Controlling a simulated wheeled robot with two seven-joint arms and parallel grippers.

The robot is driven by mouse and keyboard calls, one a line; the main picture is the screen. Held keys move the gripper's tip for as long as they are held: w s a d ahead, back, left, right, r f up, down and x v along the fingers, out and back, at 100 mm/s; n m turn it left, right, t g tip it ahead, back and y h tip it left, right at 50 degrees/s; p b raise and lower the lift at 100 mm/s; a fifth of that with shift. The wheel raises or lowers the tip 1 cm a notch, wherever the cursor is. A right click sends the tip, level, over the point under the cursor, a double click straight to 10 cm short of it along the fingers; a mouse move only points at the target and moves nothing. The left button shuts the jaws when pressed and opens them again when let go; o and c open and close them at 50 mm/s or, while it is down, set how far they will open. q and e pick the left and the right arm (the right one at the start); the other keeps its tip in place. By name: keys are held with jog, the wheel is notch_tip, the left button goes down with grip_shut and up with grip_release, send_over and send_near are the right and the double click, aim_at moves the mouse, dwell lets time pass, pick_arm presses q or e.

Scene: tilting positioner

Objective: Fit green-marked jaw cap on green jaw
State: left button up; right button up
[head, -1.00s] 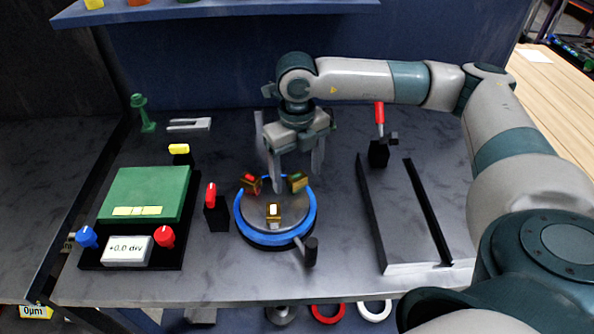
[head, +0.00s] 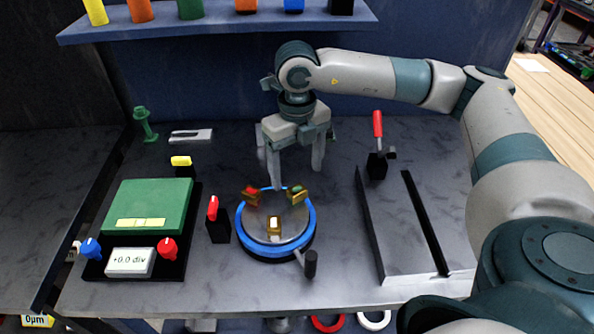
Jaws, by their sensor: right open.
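A round chuck with a blue rim (head: 249,247) stands in the middle of the bench. On its grey top sit three brass jaw pieces, with a red, a green and a white mark. The green-marked brass piece (head: 297,194) is at the back right of the chuck. I cannot tell whether it is a bare jaw or a jaw with its cap. My right gripper (head: 297,177) is open and empty, above and behind the chuck, with its fingers pointing down. The green-marked piece appears just below the gap between the fingers. My left gripper is not in view.
A red-handled clamp (head: 218,222) stands left of the chuck, and a black crank knob (head: 310,263) sticks out in front. A green-topped gauge box (head: 150,203) lies left. A grey slotted plate (head: 405,262) and another red lever (head: 378,125) are right. A shelf (head: 225,24) holds coloured items behind.

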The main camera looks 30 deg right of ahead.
jog(key=shift+r, duration=0.75)
